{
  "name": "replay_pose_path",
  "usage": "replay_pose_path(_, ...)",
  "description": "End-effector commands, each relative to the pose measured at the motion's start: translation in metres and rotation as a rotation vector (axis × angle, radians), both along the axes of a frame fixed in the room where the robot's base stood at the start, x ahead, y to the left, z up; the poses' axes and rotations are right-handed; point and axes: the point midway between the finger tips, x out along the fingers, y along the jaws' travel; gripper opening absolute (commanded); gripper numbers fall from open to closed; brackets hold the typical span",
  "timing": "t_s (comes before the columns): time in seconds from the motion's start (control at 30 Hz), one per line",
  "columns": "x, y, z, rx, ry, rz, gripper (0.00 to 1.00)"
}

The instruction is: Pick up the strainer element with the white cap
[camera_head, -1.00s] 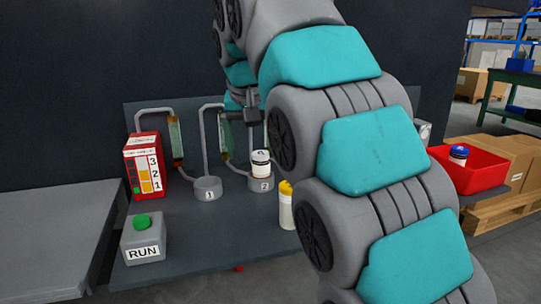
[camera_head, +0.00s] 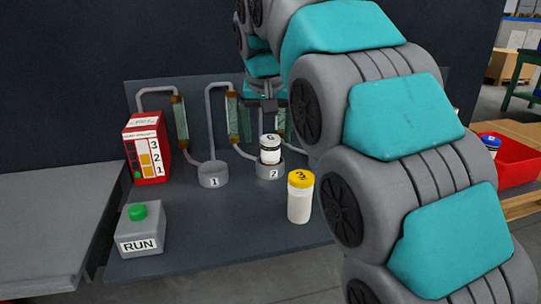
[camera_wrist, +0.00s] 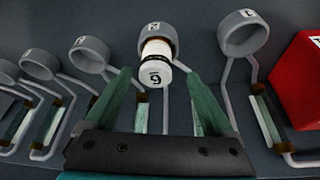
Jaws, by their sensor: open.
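The strainer element with the white cap (camera_head: 270,146) stands in the round grey holder marked 2 (camera_head: 268,172). A dark band shows below its cap. In the wrist view the white cap (camera_wrist: 156,73) lies between and just beyond the green fingertips, with a dark mark on its top. My gripper (camera_wrist: 161,80) is open and empty, its fingers apart on either side of the cap. In the head view my gripper (camera_head: 268,108) is above and behind the element, partly hidden by my arm.
A yellow-capped bottle (camera_head: 300,197) stands in front of holder 2. Empty holder 1 (camera_head: 213,178), a red box (camera_head: 147,148) and the RUN button box (camera_head: 140,232) are to the left. More holders (camera_wrist: 90,52) and pipes line the panel. A red bin (camera_head: 516,165) is at the right.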

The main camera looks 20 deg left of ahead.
Motion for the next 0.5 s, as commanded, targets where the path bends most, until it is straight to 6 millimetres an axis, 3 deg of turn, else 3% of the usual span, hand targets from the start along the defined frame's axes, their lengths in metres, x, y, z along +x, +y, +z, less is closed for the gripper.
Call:
replay_pose_path(0.3,0.01,-0.003,-0.032,-0.004,0.006,-0.001,0.88)
replay_pose_path(0.5,0.015,-0.002,-0.042,0.0,0.001,-0.001,0.88)
